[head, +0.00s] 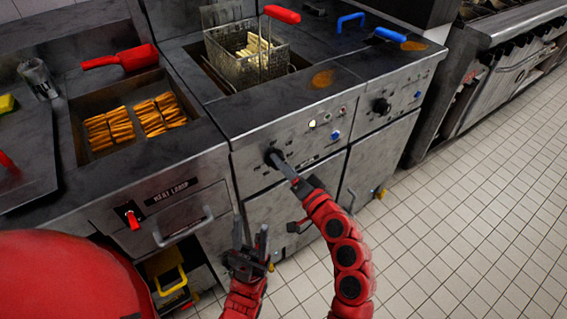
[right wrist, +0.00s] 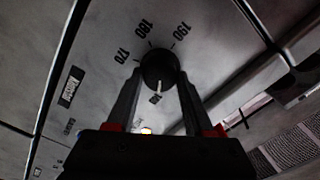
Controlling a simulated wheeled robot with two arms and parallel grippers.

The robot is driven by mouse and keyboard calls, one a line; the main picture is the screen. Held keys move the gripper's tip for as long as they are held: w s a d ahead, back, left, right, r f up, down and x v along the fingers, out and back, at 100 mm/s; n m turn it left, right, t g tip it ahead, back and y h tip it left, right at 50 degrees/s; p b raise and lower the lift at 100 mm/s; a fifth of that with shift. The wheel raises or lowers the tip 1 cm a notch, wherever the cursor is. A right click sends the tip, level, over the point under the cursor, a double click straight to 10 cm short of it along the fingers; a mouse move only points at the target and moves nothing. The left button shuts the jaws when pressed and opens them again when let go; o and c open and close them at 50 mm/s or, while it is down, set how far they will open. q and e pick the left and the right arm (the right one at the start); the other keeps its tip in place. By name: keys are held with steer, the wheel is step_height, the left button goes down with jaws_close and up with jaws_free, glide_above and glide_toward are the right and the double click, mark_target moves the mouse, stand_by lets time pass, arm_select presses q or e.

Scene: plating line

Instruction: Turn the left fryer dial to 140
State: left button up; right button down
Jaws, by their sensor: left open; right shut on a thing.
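The left fryer dial (head: 271,154) is a black knob on the front panel of the left fryer. My right gripper (head: 278,160) is shut on it, with one finger on each side. In the right wrist view the dial (right wrist: 159,67) sits between the fingertips, and its white pointer points down in the picture. The marks 170, 180 and 190 read clearly on the far side; the mark by the pointer is too small to read surely. My left gripper (head: 250,238) is open and empty, low in front of the heat lamp drawer.
A second dial (head: 381,106) is on the right fryer panel. A basket of fries (head: 250,52) with a red handle stands in the left fryer. A drawer handle (head: 183,227) juts out near my left gripper. The tiled floor at right is clear.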

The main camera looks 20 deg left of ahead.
steer(key=shift+r+m, duration=0.15)
steer(key=shift+m, duration=0.15)
stand_by(0.4)
steer(key=c, duration=0.5)
jaws_free()
steer(key=shift+o, duration=1.1)
steer(key=shift+w, duration=0.1)
steer(key=b+v, duration=0.1)
steer(key=v, duration=1.6)
steer(key=shift+d, duration=0.15)
